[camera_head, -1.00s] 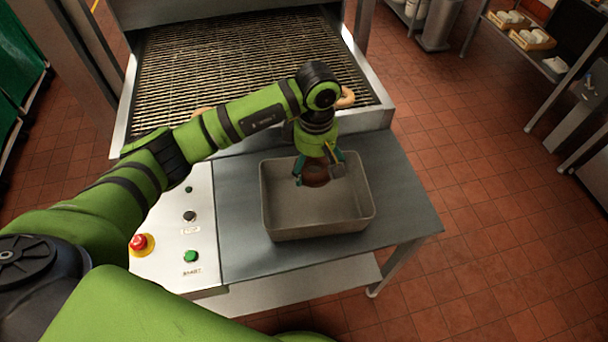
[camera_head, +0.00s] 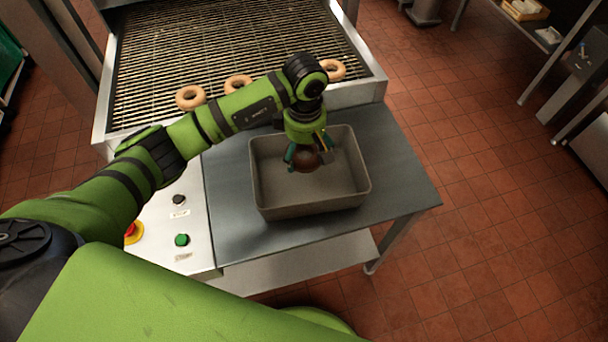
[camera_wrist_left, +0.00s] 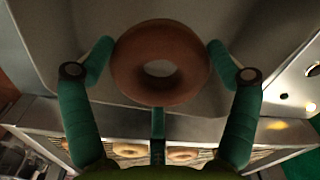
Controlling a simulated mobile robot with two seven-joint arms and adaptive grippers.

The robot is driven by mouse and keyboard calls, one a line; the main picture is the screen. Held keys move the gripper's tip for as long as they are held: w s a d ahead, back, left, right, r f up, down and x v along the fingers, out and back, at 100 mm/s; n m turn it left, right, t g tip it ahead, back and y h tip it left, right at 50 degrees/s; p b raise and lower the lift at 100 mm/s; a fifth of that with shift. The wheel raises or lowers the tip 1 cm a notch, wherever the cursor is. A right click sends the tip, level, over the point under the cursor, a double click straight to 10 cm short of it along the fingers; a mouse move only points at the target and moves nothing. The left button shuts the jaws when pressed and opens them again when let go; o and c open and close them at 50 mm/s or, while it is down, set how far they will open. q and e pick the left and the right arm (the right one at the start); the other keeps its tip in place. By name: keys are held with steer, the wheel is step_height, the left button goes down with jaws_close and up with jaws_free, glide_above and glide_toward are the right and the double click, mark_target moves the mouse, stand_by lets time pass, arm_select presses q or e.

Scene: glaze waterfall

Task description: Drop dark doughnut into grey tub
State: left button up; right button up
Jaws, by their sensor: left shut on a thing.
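The dark doughnut (camera_head: 304,160) is brown and held between the fingers of my left gripper (camera_head: 305,155). It is over the inside of the grey tub (camera_head: 312,205), within its rim. In the left wrist view the doughnut (camera_wrist_left: 160,62) shows its hole, and the green fingers of my left gripper (camera_wrist_left: 155,60) press on its left and right sides. The tub's grey inside (camera_wrist_left: 255,25) lies behind it. Whether the doughnut touches the tub floor I cannot tell. My right gripper is not in view.
The tub stands on a steel table (camera_head: 400,170). Behind it is a wire conveyor (camera_head: 220,50) with several pale doughnuts (camera_head: 190,97) at its near end. A panel with a green button (camera_head: 182,240) and a red stop button (camera_head: 131,232) is at the left.

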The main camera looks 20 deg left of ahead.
arm_select(q)
steer(key=o, duration=0.9)
step_height(320, 180, up, 12)
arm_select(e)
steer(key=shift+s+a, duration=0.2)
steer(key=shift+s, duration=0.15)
